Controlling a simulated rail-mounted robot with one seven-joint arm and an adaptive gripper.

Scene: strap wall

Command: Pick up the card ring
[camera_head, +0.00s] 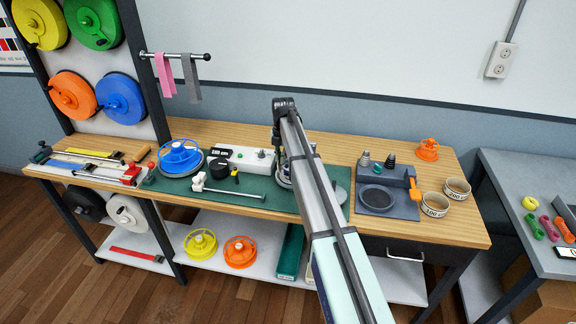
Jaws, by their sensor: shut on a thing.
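My arm reaches from the bottom of the picture up over the workbench (395,145). Its dark end part bends down behind the pale arm link. My gripper (280,150) shows only as a narrow dark strip left of the link, low over the green mat. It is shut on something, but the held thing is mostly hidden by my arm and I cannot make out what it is. A round greyish piece (284,180) shows just below it. I cannot pick out the card ring with certainty anywhere in view.
A blue spool (180,155), a white box (240,156) and a white-headed rod (225,187) lie left of my arm. A spool rack (120,60) rises at left.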

